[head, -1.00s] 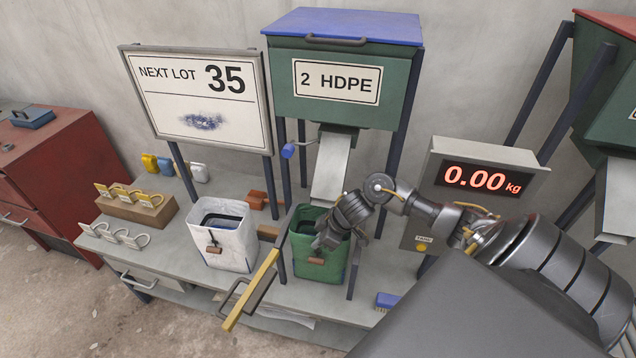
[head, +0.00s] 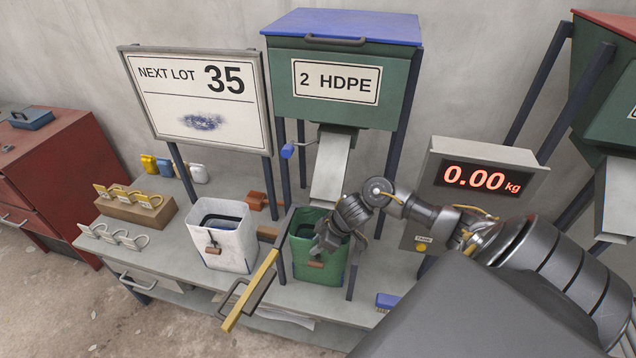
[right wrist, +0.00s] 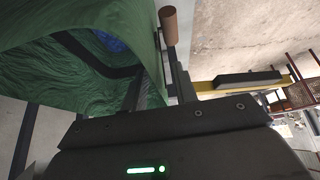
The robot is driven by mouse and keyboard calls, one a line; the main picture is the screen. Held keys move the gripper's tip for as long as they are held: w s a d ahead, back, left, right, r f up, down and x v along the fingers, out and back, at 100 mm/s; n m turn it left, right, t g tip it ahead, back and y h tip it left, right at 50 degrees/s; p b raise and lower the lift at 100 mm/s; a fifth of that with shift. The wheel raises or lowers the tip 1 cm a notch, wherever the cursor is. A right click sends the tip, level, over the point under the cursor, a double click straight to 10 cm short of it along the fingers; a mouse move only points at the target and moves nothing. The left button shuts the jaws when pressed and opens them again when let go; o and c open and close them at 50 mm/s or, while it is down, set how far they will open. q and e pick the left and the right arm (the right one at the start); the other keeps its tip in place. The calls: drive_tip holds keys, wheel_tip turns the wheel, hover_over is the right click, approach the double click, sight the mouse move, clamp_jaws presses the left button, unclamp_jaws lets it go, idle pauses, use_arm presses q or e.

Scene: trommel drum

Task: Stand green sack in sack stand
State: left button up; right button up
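The green sack (head: 322,277) stands upright and open-mouthed on the grey bench, below the chute of the 2 HDPE hopper. A brown toggle hangs on its front. Dark posts (head: 282,262) of what looks like the sack stand rise beside it; I cannot tell whether the sack is fixed to them. My right gripper (head: 322,243) is at the sack's mouth, covering part of its rim. In the right wrist view the green sack (right wrist: 95,95) fills the upper left, close to the gripper. Its fingertips are not clear, so the grip is uncertain. My left gripper is out of view.
A white sack (head: 222,250) stands to the left. A yellow bar (head: 250,290) with a dark handle juts over the bench front. The chute (head: 331,168) hangs just behind my right gripper. The scale display (head: 482,180) reads 0.00 kg. A blue brush (head: 387,300) lies at right.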

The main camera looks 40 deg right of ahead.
drive_tip(key=shift+f, duration=0.1)
drive_tip(key=v, duration=1.1)
